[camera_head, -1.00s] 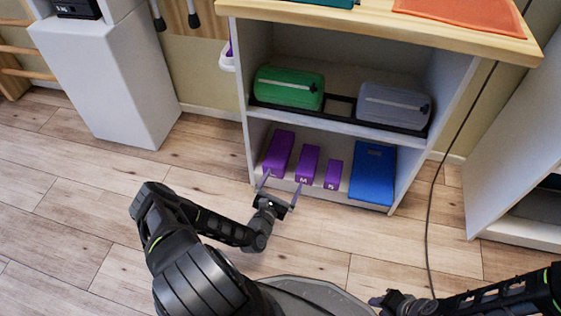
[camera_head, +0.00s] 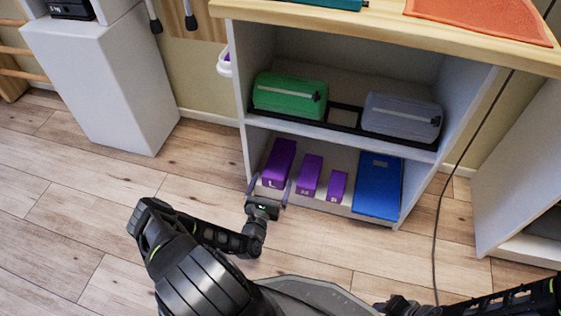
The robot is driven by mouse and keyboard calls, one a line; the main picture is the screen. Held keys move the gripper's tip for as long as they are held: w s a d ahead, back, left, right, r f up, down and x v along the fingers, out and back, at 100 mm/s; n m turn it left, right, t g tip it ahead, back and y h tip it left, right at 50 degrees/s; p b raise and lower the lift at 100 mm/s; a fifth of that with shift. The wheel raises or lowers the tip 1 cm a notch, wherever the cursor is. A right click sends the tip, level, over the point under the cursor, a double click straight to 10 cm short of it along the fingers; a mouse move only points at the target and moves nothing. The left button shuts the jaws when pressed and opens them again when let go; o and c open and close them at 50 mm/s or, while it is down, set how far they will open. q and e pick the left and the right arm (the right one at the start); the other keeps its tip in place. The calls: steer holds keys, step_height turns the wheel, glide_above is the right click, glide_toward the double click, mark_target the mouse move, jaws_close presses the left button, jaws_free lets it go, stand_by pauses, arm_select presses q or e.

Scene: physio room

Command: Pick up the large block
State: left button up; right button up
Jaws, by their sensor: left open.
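The large block (camera_head: 279,163) is purple with an "L" on its front end. It lies on the bottom shelf at the left, its length running back into the shelf. My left gripper (camera_head: 270,187) is open at the front of the shelf, its fingers to the left and right of the large block's front end. I cannot tell whether the fingers touch it. My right gripper (camera_head: 385,306) is at the bottom edge of the view, and its fingers are not clear.
Two smaller purple blocks, a medium one (camera_head: 309,174) and a small one (camera_head: 337,185), lie to the right. A blue flat case (camera_head: 378,184) is beyond them. The wood floor (camera_head: 90,215) at left is clear.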

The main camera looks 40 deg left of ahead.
mark_target(278, 165)
arm_select(q)
steer(key=shift+b+x, duration=0.4)
steer(key=shift+x, duration=0.65)
steer(key=shift+w, duration=0.25)
steer(key=b+x, duration=0.2)
steer(key=x, duration=0.2)
steer(key=shift+w+a, duration=0.1)
steer(key=shift+w, duration=0.15)
steer(key=shift+w+a+r, duration=0.15)
steer(key=shift+w, duration=0.2)
steer(key=shift+c, duration=0.6)
steer(key=c, duration=1.5)
